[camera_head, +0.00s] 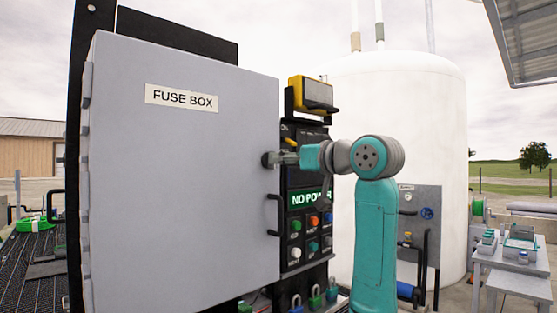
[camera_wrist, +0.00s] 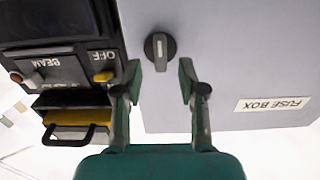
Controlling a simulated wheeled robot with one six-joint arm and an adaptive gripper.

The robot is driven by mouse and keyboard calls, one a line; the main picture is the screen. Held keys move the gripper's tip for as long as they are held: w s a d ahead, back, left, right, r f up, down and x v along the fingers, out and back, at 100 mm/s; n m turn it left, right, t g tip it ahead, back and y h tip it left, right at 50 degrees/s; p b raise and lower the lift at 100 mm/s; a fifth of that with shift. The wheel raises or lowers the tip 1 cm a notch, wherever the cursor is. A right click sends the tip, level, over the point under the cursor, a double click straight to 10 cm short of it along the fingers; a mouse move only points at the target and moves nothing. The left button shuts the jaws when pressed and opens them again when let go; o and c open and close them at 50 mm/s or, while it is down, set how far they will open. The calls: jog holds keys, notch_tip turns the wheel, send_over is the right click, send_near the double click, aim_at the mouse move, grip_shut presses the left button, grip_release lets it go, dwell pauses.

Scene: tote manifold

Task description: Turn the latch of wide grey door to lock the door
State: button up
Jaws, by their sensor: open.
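The wide grey door (camera_head: 180,200) is labelled FUSE BOX. It fills the left of the head view and also shows in the wrist view (camera_wrist: 225,60). Its latch (camera_wrist: 160,50) is a dark round knob with a lighter grip bar, near the door edge beside the control panel. The bar runs up and down in the wrist view. My gripper (camera_wrist: 159,75) is open, with one finger on each side of the latch's line and the latch just ahead between the tips. I cannot tell if they touch.
A dark handle (camera_head: 273,215) sticks out below my gripper on the door's edge. The control panel (camera_head: 310,225), with several buttons and a NO POWER sign, stands right beside the door. A yellow lamp (camera_head: 315,92) sits above it. A white tank (camera_head: 440,130) stands behind.

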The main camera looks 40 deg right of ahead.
jog(key=shift+w+a, duration=0.1)
jog(key=shift+w, duration=1.2)
jog(key=shift+c, duration=0.3)
grip_shut()
jog(key=shift+a+f+n, duration=0.1)
jog(key=shift+f+n, duration=0.05)
jog(key=shift+n, duration=4.35)
jog(key=shift+a+f+n, duration=0.1)
jog(key=shift+n, duration=4.4)
